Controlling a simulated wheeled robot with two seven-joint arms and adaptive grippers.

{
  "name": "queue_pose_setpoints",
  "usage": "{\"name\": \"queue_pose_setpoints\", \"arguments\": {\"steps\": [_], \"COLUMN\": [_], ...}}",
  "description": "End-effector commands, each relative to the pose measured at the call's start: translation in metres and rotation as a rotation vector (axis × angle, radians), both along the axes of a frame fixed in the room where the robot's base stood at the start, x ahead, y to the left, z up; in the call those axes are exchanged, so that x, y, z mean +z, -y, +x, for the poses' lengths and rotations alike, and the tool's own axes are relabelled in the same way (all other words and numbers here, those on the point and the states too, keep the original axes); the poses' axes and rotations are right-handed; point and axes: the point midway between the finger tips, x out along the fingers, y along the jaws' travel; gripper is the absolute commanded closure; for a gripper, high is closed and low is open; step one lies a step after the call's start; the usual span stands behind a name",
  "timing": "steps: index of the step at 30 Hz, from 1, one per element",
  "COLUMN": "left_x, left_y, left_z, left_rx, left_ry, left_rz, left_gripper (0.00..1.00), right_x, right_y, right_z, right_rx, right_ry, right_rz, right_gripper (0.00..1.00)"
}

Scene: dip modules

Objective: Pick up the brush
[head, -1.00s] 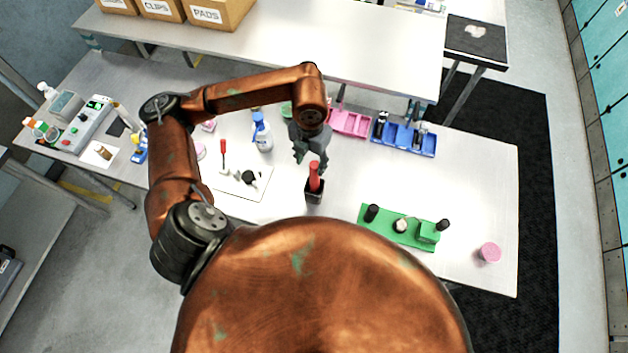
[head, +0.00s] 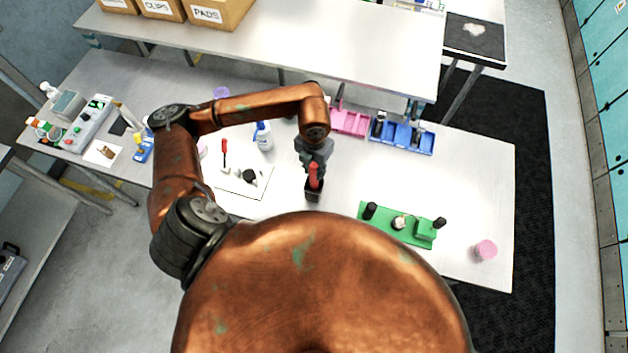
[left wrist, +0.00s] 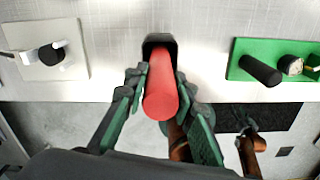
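The brush (head: 314,174) has a red handle and stands in a small black holder (head: 313,194) on the table. In the left wrist view the handle (left wrist: 160,95) points up toward the camera, with the black holder (left wrist: 158,42) behind it. My left gripper (head: 315,160) is lowered over the handle. In the left wrist view its two fingers (left wrist: 160,80) are on either side of the handle, with narrow gaps, and look open. The bristles are hidden in the holder.
A white board (head: 240,184) with small parts lies left of the holder. A green fixture (head: 385,226) with black pegs is to the right. Pink bins (head: 350,124) and blue bins (head: 403,139) stand behind. A white bottle with blue top (head: 263,137) stands behind left.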

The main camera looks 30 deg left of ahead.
Motion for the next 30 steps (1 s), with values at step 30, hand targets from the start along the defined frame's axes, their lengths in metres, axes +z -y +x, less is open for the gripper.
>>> {"name": "queue_pose_setpoints", "arguments": {"steps": [30], "left_x": [0.045], "left_y": [0.0], "left_z": [0.002], "left_rx": [-0.002], "left_ry": [0.007], "left_rz": [0.001], "left_gripper": [1.0], "right_x": [-0.015], "right_y": [0.001], "right_z": [-0.005], "right_rx": [-0.001], "right_ry": [-0.007], "right_rz": [-0.001], "right_gripper": [0.6]}}
